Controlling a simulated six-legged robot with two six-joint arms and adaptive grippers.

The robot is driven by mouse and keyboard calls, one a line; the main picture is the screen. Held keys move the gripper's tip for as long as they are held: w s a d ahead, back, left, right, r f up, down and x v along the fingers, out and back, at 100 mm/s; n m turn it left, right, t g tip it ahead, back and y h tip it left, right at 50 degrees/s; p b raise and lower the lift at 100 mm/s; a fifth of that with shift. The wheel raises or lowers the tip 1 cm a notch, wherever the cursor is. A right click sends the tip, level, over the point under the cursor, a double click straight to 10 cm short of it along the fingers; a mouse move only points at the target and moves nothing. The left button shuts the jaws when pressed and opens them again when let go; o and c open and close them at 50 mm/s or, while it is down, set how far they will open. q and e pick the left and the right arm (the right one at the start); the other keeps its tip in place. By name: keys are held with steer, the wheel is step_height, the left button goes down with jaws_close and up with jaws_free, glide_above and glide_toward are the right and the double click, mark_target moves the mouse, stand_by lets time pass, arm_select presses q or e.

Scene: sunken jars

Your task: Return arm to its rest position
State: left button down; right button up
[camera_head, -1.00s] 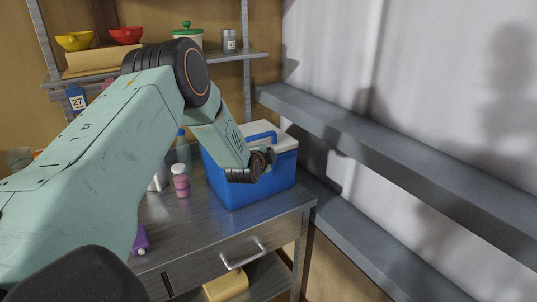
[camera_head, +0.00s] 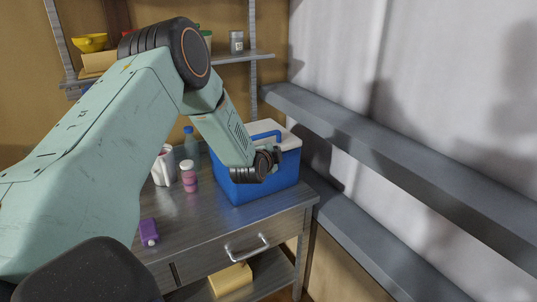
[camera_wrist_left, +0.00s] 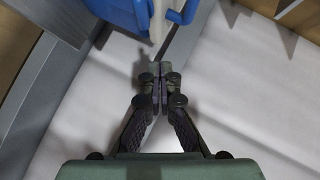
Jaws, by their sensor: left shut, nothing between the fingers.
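My left arm reaches in from the left in the head view, bent at a large dark elbow joint. Its gripper (camera_head: 277,155) is at the end of the forearm, in front of the blue cooler (camera_head: 240,190) with a white lid. In the wrist view the left gripper's fingers (camera_wrist_left: 160,78) are together with nothing between them. The cooler's blue body and handle (camera_wrist_left: 182,14) show at the top there, beyond the fingertips. I cannot tell whether the gripper touches the cooler. My right gripper is in neither view.
The metal bench (camera_head: 200,222) also holds a pink-and-white bottle (camera_head: 189,178), a blue-capped bottle (camera_head: 191,146), a white mug (camera_head: 163,168) and a purple bottle (camera_head: 148,231). A wall shelf (camera_head: 236,58) is behind the elbow. Grey rails (camera_head: 400,150) run along the right wall.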

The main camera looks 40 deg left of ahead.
arm_select(q)
steer(key=v, duration=0.6)
steer(key=shift+s+a+r+p, duration=0.15)
steer(key=shift+s+r+p, duration=0.05)
steer(key=shift+r+p, duration=0.15)
steer(key=shift+f, duration=0.1)
steer(key=s+d+f+n+g+h+b, duration=0.25)
steer(key=s+d+f+n, duration=0.25)
steer(key=s+d+f, duration=0.3)
steer(key=s+d+f+n+g+h+b, duration=0.25)
steer(key=s+d+f+n, duration=0.35)
steer(key=f, duration=0.5)
steer(key=s+d+f+g+b, duration=0.3)
steer(key=s+f+b, duration=0.3)
steer(key=s+f, duration=0.4)
steer(key=s+d+f+g+b, duration=0.4)
steer(key=s+f, duration=0.7)
steer(key=s, duration=0.6)
steer(key=shift+s+d+f+g+b, duration=0.2)
steer(key=shift+s+g+b, duration=0.2)
steer(key=shift+g+b, duration=0.55)
